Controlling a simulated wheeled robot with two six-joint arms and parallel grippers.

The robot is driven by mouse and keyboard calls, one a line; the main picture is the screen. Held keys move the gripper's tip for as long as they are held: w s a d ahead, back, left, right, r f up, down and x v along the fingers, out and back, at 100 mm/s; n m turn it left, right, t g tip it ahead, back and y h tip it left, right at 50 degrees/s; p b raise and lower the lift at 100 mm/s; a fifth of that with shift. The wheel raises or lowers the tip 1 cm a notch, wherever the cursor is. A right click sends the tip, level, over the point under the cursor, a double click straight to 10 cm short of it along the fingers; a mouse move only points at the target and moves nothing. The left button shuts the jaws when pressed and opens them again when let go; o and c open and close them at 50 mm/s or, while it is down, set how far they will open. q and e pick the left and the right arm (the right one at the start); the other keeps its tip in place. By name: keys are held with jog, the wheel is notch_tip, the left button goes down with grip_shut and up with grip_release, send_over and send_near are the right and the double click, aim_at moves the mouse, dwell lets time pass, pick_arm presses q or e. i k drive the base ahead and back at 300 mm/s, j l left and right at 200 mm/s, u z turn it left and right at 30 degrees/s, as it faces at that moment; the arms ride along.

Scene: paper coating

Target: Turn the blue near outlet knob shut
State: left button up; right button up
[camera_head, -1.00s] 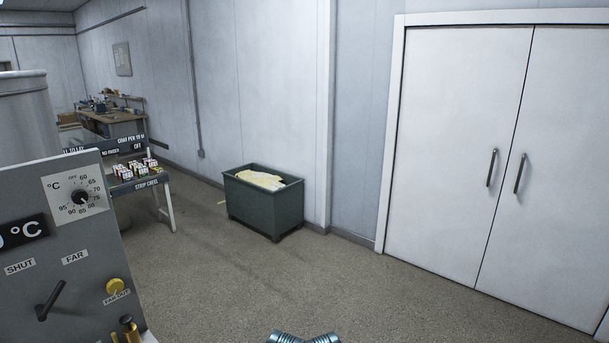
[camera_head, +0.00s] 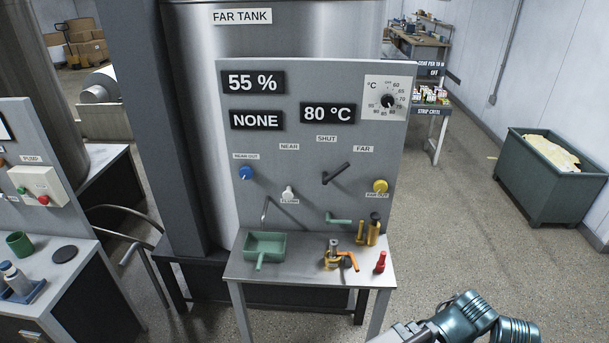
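The blue knob (camera_head: 246,173) sits on the left side of the grey panel (camera_head: 300,78), under the "NEAR OUT" label (camera_head: 246,156). It shows a small pale mark near its top. Whether it is open or shut I cannot tell. Nothing touches it. Part of my arm shows at the bottom right, well below and to the right of the knob. Neither gripper can be seen.
The panel also carries a black lever (camera_head: 337,173), a white knob (camera_head: 289,191) and a yellow knob (camera_head: 380,186). The bench (camera_head: 300,272) below holds a green tray (camera_head: 265,240), a red bottle (camera_head: 380,262) and brass tools. A green bin (camera_head: 546,188) stands right; floor between is clear.

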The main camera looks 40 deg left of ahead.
aim_at(245, 173)
jog(key=u, duration=1.25)
